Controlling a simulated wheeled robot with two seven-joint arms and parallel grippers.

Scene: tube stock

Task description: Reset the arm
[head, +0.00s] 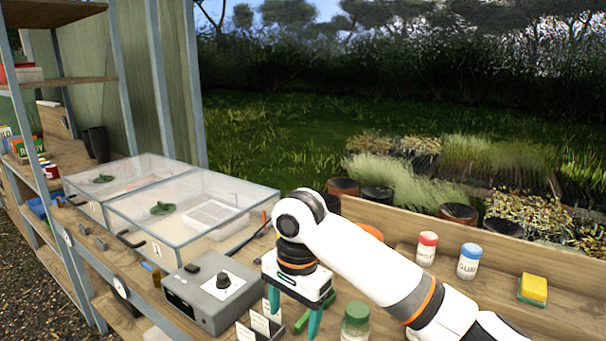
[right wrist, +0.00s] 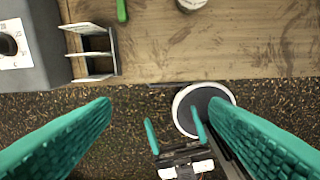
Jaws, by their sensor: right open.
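My right gripper (head: 294,312) hangs downward over the front of the wooden bench (head: 385,260), its teal fingers apart and nothing between them. In the right wrist view its two teal fingers (right wrist: 165,125) frame a view of the bench edge and dark ground. A second, smaller gripper with teal fingers, my left gripper (right wrist: 174,130), shows low in that view, fingers apart and empty. It does not show in the head view.
A grey box with a black knob (head: 212,293) and a small card holder (head: 262,325) stand left of the right gripper. A green-lidded jar (head: 355,322) stands to its right. Clear-lidded bins (head: 190,215), red-capped (head: 427,248) and blue-capped (head: 469,262) jars and a sponge (head: 533,289) stand farther off.

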